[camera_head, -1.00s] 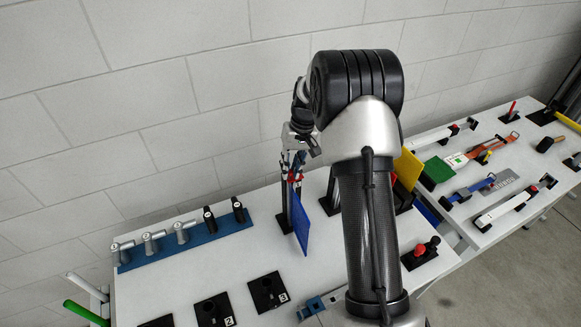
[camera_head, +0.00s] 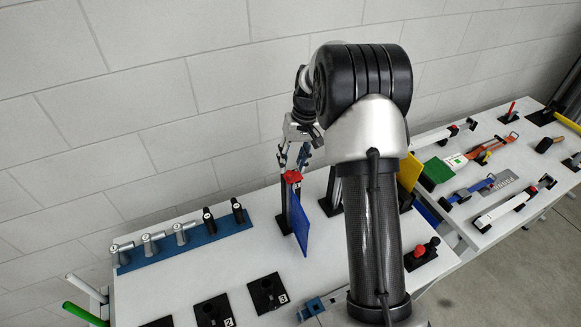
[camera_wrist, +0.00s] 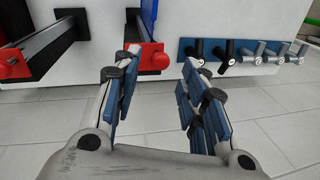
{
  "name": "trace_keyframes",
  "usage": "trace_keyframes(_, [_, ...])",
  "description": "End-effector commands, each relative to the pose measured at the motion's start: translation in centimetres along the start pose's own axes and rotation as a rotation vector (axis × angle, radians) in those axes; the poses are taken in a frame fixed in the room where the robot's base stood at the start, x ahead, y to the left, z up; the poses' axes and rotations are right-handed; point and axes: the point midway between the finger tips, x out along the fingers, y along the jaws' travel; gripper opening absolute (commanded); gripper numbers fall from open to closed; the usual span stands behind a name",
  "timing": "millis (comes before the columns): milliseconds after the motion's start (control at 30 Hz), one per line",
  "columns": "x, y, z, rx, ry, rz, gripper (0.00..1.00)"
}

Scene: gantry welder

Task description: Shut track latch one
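A red latch piece (camera_head: 292,176) sits at the top of a dark upright post, beside a hanging blue panel (camera_head: 301,225). In the wrist view, the red piece (camera_wrist: 148,56) shows at the end of a black rail, next to the blue panel's edge (camera_wrist: 155,8). No label tells me which latch is number one. My gripper (camera_head: 303,157) is close above the red piece in the head view. In the wrist view its fingers (camera_wrist: 161,62) are spread and empty, with the red piece seen beyond them, apart from the pads.
A blue strip (camera_head: 180,244) carries several silver and black handles. A yellow panel (camera_head: 410,170) stands behind my arm. Black numbered plates (camera_head: 268,292) lie at the table front.

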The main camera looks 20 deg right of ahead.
Motion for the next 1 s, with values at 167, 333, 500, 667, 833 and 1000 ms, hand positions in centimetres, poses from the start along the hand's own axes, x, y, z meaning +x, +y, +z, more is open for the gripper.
trace_keyframes(167, [-4.2,0.1,-0.1,0.0,0.006,0.001,0.39])
trace_keyframes(333, [-7.1,0.1,-0.1,0.001,0.004,0.0,0.39])
trace_keyframes(500, [-8.6,0.0,0.0,0.001,0.002,0.0,0.39])
trace_keyframes(667, [-8.8,0.0,0.0,0.001,0.001,0.0,0.39])
trace_keyframes(833, [-8.8,0.0,0.0,0.001,0.001,0.0,0.39])
trace_keyframes(1000, [-8.8,0.0,0.0,0.001,0.001,0.0,0.39])
